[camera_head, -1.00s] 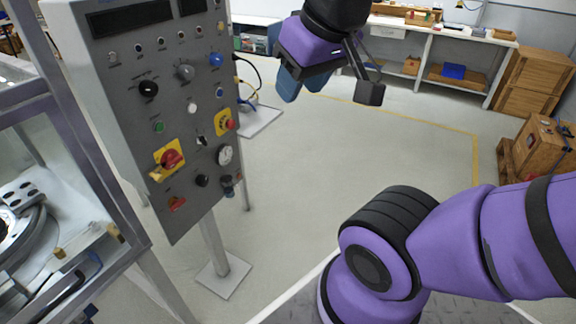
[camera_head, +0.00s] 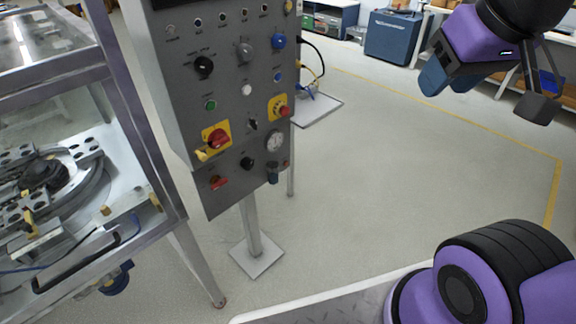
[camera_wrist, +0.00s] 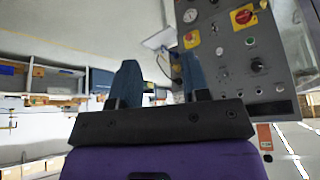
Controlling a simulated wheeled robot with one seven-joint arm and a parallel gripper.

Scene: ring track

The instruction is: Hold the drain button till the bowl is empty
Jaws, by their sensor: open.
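A grey control panel (camera_head: 230,112) on a post stands left of centre in the head view and at upper right in the wrist view (camera_wrist: 225,65). It carries green (camera_head: 210,105), white (camera_head: 246,90) and blue (camera_head: 278,76) buttons, knobs, a red-and-yellow switch (camera_head: 217,139) and a red stop button (camera_head: 282,111). Labels are too small to read, so I cannot tell which is the drain button. No bowl is clearly identifiable. My gripper (camera_head: 486,95) is open and empty, right of the panel and apart from it. In the wrist view its blue fingers (camera_wrist: 162,82) are spread.
A metal-framed machine (camera_head: 150,150) with round tooling inside stands at left, close to the panel. The panel post's base plate (camera_head: 257,257) sits on the floor. Open floor (camera_head: 400,180) lies right of the panel. A blue cabinet (camera_head: 395,38) stands at the back.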

